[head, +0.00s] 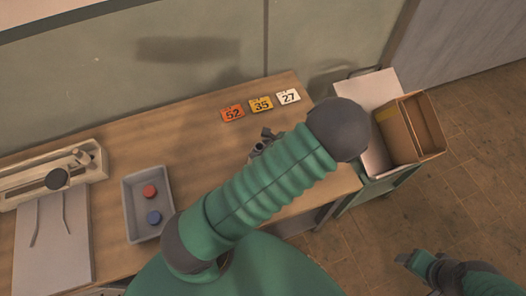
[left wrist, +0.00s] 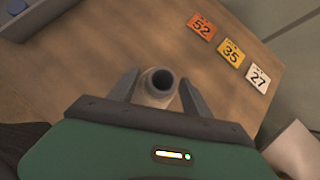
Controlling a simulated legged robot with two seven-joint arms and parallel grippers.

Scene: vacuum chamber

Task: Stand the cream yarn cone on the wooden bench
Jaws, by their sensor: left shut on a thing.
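The cream yarn cone (left wrist: 157,88) is between the two fingers of my left gripper (left wrist: 160,92) in the left wrist view, its round dark top hole facing the camera. The gripper is shut on it, above the wooden bench (left wrist: 130,50); I cannot tell whether the cone's base touches the wood. In the head view my green left arm hides most of the left gripper (head: 262,142) and the cone, over the right part of the bench (head: 190,110). My right gripper (head: 408,260) is low at the right, over the floor, its jaw state unclear.
Number cards 52 (head: 232,113), 35 (head: 261,105) and 27 (head: 288,97) lie along the bench's back. A grey tray (head: 128,208) with a red and a blue round piece sits left. A cart (head: 365,90) with a cardboard box (head: 433,125) stands at the bench's right end.

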